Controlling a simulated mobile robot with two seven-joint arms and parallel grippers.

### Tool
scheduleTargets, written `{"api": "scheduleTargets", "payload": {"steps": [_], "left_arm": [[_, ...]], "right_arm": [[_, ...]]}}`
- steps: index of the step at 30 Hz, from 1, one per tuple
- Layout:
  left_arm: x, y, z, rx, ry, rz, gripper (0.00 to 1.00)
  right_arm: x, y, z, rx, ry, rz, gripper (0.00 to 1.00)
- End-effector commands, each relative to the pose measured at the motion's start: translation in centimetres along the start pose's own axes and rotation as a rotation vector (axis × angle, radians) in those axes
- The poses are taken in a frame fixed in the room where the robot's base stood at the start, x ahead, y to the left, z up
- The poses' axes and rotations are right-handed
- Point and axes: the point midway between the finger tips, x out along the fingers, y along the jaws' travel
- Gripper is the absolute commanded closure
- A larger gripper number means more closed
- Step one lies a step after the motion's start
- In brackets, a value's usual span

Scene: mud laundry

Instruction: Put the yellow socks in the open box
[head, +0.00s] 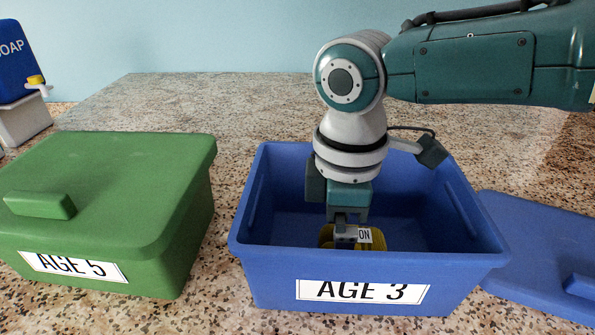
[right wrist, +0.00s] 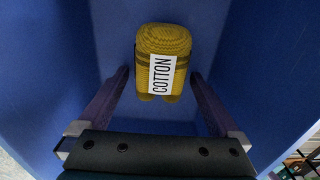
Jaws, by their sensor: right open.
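The yellow socks (right wrist: 176,43) are a folded knit bundle with a white "COTTON" label. They lie inside the open blue box (head: 365,267), which is marked "AGE 3". In the head view the socks (head: 327,236) are partly hidden behind my right gripper (head: 346,238). My right gripper reaches down into the box. In the right wrist view its two fingers (right wrist: 158,80) are spread apart, with the socks just beyond and between the tips, not gripped. My left gripper is not in view.
A closed green box (head: 105,185) marked "AGE 5" stands to the left. A blue lid (head: 545,245) lies on the speckled counter (head: 180,100) to the right of the blue box. A soap dispenser (head: 18,75) stands at the far left. The counter behind the boxes is clear.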

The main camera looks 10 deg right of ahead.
Motion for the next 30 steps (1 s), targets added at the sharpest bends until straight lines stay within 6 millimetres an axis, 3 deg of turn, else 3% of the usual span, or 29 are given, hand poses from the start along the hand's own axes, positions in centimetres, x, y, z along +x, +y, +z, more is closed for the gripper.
{"api": "scheduleTargets", "payload": {"steps": [5,15,21,30], "left_arm": [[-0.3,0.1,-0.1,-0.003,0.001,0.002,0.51],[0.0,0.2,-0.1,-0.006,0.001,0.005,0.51],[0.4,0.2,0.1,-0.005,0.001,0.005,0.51],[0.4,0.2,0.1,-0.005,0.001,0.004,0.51]], "right_arm": [[-1.1,0.1,-0.1,-0.001,0.003,0.001,0.01],[-8.2,0.1,-0.1,-0.001,0.004,0.004,0.01],[-11.3,0.1,0.0,0.001,0.001,0.002,0.01],[-12.3,0.0,0.0,0.000,0.000,-0.001,0.01]]}}
